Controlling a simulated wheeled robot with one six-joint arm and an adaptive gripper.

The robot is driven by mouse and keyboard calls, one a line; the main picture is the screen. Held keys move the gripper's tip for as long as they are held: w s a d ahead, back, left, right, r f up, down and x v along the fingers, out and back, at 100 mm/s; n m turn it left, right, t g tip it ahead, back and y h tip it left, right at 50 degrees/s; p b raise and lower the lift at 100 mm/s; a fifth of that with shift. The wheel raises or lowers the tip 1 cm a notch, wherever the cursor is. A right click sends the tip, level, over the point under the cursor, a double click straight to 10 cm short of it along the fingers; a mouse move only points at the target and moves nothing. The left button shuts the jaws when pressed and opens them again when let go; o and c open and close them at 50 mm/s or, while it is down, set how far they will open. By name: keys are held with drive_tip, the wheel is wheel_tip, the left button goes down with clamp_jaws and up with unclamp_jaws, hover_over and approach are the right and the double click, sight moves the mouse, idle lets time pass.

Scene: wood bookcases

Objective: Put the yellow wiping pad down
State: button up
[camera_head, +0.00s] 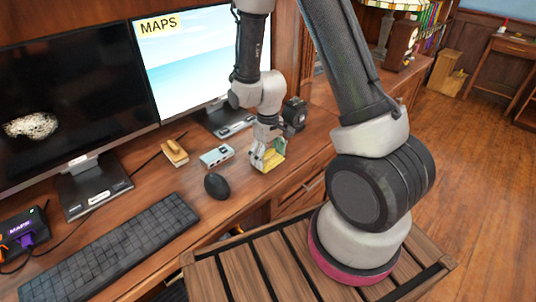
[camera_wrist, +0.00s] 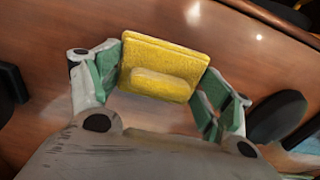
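The yellow wiping pad (camera_wrist: 158,55) is a square pad with a raised yellow grip block on the side facing the wrist camera. It is between the two green-lined fingers of my gripper (camera_wrist: 158,80), which meet its left and right edges, so my gripper is shut on it. In the head view, the pad (camera_head: 271,161) is low at the wooden desk's front part, under my gripper (camera_head: 267,154). Whether its underside touches the desk is hard to tell.
On the desk (camera_head: 225,218), a black mouse (camera_head: 217,186), a grey-blue box-like device (camera_head: 217,156) and a tan wooden block (camera_head: 174,152) lie left of my gripper. A keyboard (camera_head: 112,252) is at the front left. Two monitors (camera_head: 70,105) (camera_head: 192,62) stand behind. The desk's front edge is close.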

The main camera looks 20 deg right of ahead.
drive_tip(key=shift+o, duration=1)
wheel_tip(320, 180, up, 12)
wheel_tip(320, 180, up, 13)
drive_tip(key=m+t, duration=0.2)
hover_over(268, 151)
drive_tip(key=s+d, duration=0.5)
drive_tip(key=s, duration=0.2)
drive_tip(key=s+d+r+m+t, duration=0.2)
drive_tip(key=s+r, duration=0.5)
drive_tip(key=s, duration=0.5)
drive_tip(key=shift+d+r, duration=0.3)
drive_tip(key=shift+d, duration=0.2)
